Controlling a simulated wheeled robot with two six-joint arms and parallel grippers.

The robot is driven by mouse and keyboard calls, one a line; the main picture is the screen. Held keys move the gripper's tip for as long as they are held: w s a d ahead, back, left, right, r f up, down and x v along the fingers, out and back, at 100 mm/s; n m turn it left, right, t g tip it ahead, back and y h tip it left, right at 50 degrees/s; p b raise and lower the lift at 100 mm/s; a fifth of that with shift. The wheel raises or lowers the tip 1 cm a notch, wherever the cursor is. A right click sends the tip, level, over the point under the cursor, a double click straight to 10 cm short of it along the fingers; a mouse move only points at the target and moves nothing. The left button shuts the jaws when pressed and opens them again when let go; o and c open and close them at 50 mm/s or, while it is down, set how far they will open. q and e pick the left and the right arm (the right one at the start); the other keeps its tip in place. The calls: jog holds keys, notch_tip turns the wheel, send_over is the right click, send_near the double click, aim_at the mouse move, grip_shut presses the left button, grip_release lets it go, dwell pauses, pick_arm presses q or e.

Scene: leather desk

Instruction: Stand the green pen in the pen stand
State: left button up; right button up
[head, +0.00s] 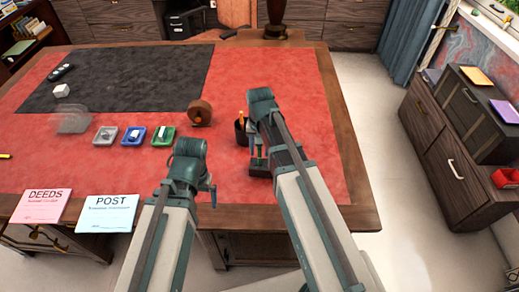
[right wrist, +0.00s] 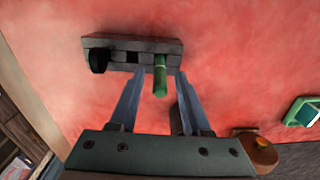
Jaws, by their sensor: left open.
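The pen stand (right wrist: 110,54) is a dark grey block with square holes in the right wrist view. The green pen (right wrist: 160,76) is upright in its right-hand hole, a black item fills the left one and a middle hole is empty. In the head view the stand (head: 259,172) is partly hidden by my right arm. My right gripper (right wrist: 161,73) is open, its fingers on either side of the green pen with gaps visible. My left gripper (head: 212,194) is open and empty over the near desk edge, left of the stand.
A dark cup (head: 241,134) with an orange pencil stands behind the pen stand. A brown roll (head: 200,113) and grey (head: 106,136), blue (head: 134,136) and green (head: 163,136) trays lie left. DEEDS (head: 43,205) and POST (head: 107,213) panels are at the front left.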

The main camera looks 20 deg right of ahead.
notch_tip(320, 180, up, 12)
jog(key=p, duration=1.2)
jog(key=s+a+n+h, duration=0.1)
jog(key=s+a+n, duration=0.7)
jog(key=s, duration=0.6)
jog(key=shift+s+a+r, duration=0.15)
jog(key=shift+a+r, duration=0.05)
jog(key=shift+a, duration=1.05)
notch_tip(320, 180, down, 3)
jog(key=b, duration=0.3)
jog(key=shift+f, duration=0.2)
